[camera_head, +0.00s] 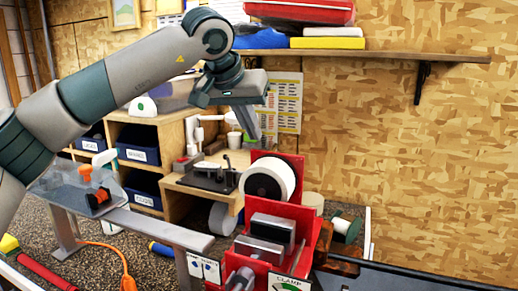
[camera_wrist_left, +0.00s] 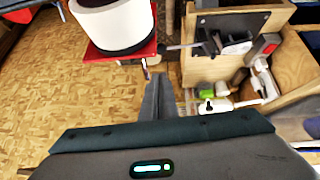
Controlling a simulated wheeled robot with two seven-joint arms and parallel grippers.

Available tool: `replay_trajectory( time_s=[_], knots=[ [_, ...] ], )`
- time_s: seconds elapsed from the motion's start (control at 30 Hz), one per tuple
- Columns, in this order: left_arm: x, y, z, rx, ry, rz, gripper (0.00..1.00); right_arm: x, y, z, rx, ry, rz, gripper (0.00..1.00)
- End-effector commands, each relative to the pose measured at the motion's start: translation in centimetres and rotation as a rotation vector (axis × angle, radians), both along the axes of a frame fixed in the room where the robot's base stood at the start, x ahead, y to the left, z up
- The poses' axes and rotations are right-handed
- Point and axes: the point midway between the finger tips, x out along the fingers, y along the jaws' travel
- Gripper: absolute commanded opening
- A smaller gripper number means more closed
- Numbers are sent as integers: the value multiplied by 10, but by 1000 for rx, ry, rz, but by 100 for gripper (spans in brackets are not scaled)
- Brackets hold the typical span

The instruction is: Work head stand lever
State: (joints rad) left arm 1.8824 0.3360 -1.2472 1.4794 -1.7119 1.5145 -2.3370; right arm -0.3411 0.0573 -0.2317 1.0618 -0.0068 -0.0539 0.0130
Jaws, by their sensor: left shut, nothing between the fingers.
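A red stand (camera_head: 309,217) with a white roll (camera_head: 268,180) and grey clamp blocks (camera_head: 267,232) stands at lower centre in the head view; a CLAMP label is on its front. A thin rod (camera_head: 298,256) shows at its right side. I cannot tell which part is the lever. My left gripper (camera_head: 256,137) is shut and empty, pointing down above and behind the roll. In the left wrist view the shut fingers (camera_wrist_left: 158,78) are apart from the white roll (camera_wrist_left: 113,27) and the red stand (camera_wrist_left: 97,53) at the top. My right gripper is out of view.
A black plate with a small upright device (camera_head: 212,176) sits on a wooden shelf left of the stand. Bins (camera_head: 139,155) fill the cabinet behind. A wall shelf (camera_head: 360,55) with coloured boxes runs above. A grey rail (camera_head: 160,228) and a dark bench (camera_head: 420,275) flank the stand.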

Motion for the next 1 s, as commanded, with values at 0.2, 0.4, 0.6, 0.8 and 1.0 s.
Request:
replay_trajectory(
  time_s=[0.2, 0.4, 0.6, 0.8, 1.0],
  knots=[
    [-21, 12, 31, 0, -2, 1, 0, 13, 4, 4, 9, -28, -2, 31],
    [-31, 17, 47, 0, 0, 0, 0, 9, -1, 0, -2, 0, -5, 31],
    [-34, 19, 51, 0, 0, 0, 0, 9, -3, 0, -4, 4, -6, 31],
    [-34, 19, 51, 0, 1, 0, 0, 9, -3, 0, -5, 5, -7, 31],
    [-34, 18, 59, 0, 0, 0, 0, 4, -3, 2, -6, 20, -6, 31]
  ],
)
